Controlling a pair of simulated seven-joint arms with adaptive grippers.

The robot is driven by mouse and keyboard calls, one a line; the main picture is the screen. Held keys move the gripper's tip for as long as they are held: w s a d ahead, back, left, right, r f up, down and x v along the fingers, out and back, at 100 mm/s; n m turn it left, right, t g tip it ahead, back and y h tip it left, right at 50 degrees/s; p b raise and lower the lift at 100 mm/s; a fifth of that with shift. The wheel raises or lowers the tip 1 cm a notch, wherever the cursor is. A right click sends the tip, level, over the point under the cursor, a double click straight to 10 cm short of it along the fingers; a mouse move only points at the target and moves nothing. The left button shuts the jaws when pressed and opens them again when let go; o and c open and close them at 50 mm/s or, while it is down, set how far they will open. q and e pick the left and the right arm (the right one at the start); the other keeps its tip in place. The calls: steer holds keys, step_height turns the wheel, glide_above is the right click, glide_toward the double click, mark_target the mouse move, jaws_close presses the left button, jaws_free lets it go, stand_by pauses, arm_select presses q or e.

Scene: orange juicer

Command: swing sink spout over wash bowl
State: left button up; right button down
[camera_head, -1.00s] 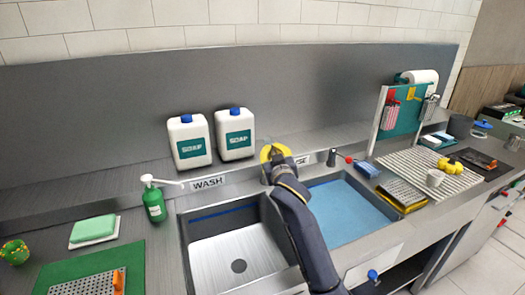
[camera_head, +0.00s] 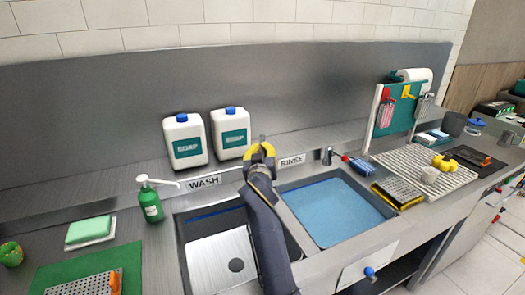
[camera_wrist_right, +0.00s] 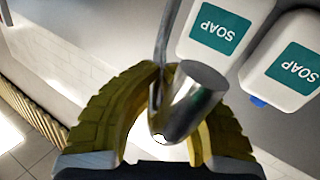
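The wash bowl (camera_head: 208,262) is the left basin, below the WASH label (camera_head: 204,182). My dark right arm crosses its right part in the head view. My right gripper (camera_head: 260,153), with yellow fingers, is at the back ledge near the divider between the two basins. In the right wrist view, the metal sink spout (camera_wrist_right: 188,100) lies between the curved yellow fingers (camera_wrist_right: 173,78). Their tips close in around it. In the head view the gripper hides most of the spout. My left gripper is not in view.
The blue rinse basin (camera_head: 335,212) is to the right, with its RINSE label (camera_head: 292,160) behind. Two soap jugs (camera_head: 186,140) (camera_head: 231,132) stand on the back ledge, close left of the gripper. A green pump bottle (camera_head: 150,203) stands left of the wash bowl.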

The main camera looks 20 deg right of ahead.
steer(key=shift+r, duration=0.35)
steer(key=c, duration=1.3)
jaws_free()
steer(key=shift+f, duration=0.2)
step_height(320, 180, up, 10)
steer(key=shift+r, duration=0.1)
steer(key=shift+c, duration=0.3)
